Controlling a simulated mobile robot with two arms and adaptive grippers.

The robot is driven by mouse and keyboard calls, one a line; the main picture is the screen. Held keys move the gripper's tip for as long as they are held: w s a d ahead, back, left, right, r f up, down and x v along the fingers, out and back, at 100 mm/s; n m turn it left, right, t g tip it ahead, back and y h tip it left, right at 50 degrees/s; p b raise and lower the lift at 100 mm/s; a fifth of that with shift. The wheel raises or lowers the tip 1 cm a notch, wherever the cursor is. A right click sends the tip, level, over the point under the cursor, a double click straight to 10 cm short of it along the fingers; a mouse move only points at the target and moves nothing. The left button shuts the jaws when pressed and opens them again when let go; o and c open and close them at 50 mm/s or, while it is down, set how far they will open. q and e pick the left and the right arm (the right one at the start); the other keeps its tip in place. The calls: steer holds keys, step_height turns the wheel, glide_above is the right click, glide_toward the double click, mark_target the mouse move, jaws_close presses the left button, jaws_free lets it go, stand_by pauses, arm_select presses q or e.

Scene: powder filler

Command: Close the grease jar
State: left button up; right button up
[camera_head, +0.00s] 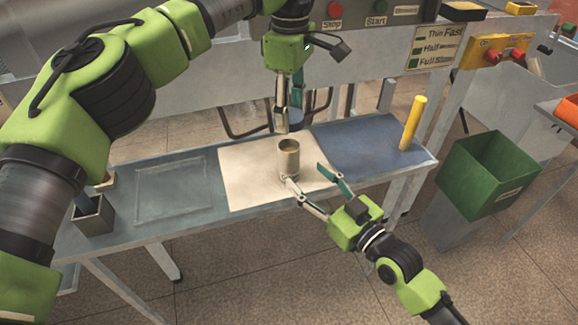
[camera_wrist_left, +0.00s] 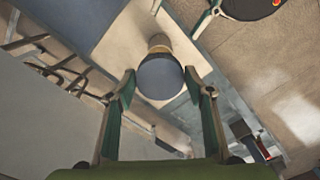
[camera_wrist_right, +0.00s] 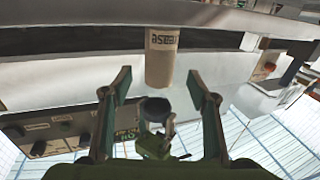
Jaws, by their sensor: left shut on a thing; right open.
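The grease jar (camera_head: 289,163) is a tan cylinder standing upright and open on the cream mat. It shows with dark lettering in the right wrist view (camera_wrist_right: 161,60) and partly behind the lid in the left wrist view (camera_wrist_left: 159,42). My left gripper (camera_head: 289,108) is shut on the dark blue-grey round lid (camera_wrist_left: 160,77), which it holds above the table, apart from the jar. The lid also shows in the right wrist view (camera_wrist_right: 155,107). My right gripper (camera_head: 306,178) is open and empty, low at the jar's near right side; its fingers do not grip the jar.
The cream mat (camera_head: 238,180) lies mid-table, with a blue mat (camera_head: 365,140) to its right. A yellow cylinder (camera_head: 413,122) stands at the right end. A clear tray (camera_head: 172,187) and dark open box (camera_head: 93,216) are at left. A green bin (camera_head: 485,175) stands beyond the table.

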steer(key=x, duration=0.8)
steer(key=shift+w+a, duration=0.15)
steer(key=shift+w, duration=0.05)
jaws_close()
arm_select(q)
glide_above(290, 140)
steer(key=s, duration=0.2)
steer(key=shift+s+f, duration=0.15)
steer(key=shift+f, duration=2.35)
steer(key=shift+f, duration=0.9)
steer(key=shift+f, duration=0.6)
